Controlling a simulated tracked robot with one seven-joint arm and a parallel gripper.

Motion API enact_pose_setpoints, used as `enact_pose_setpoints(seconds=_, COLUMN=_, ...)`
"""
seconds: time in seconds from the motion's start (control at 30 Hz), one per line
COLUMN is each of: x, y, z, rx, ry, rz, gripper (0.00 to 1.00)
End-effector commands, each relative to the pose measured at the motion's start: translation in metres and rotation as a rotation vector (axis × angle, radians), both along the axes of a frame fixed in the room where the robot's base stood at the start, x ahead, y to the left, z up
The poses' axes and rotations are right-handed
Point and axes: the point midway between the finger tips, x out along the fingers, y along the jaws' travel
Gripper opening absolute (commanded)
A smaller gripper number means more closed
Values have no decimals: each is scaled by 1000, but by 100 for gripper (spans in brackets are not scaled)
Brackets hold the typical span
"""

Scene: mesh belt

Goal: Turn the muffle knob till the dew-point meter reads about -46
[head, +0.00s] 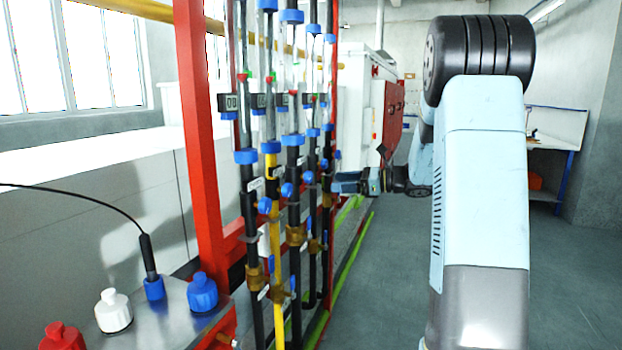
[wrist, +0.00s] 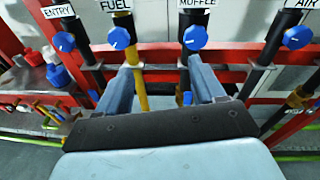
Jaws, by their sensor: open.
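The muffle knob (wrist: 195,37) is a blue round knob on a dark pipe under a MUFFLE label (wrist: 197,4) in the wrist view. My gripper (wrist: 163,64) is open and empty below the knob row. Its right finger points at the pipe just under the muffle knob, and its left finger is beside the yellow fuel pipe. The knob is not between the fingers. In the head view my gripper (head: 352,183) is small, at the right side of the pipe rack. No dew-point meter is identifiable; small black display boxes (head: 230,102) on the pipes are unreadable.
In the wrist view the fuel knob (wrist: 120,38) and entry knob (wrist: 63,41) are left of the muffle knob, and the air knob (wrist: 297,38) is right. A red frame (head: 196,130) borders the rack. Bottles with blue, white and red caps stand at lower left. Floor is clear at right.

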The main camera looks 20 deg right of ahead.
Motion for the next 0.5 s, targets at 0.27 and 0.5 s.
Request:
enact_pose_setpoints(seconds=0.27, x=31, y=-40, z=-12, rx=157, ry=31, rz=-94, gripper=68)
enact_pose_setpoints(seconds=0.5, x=44, y=-24, z=-12, rx=166, ry=32, rz=-96, gripper=68)
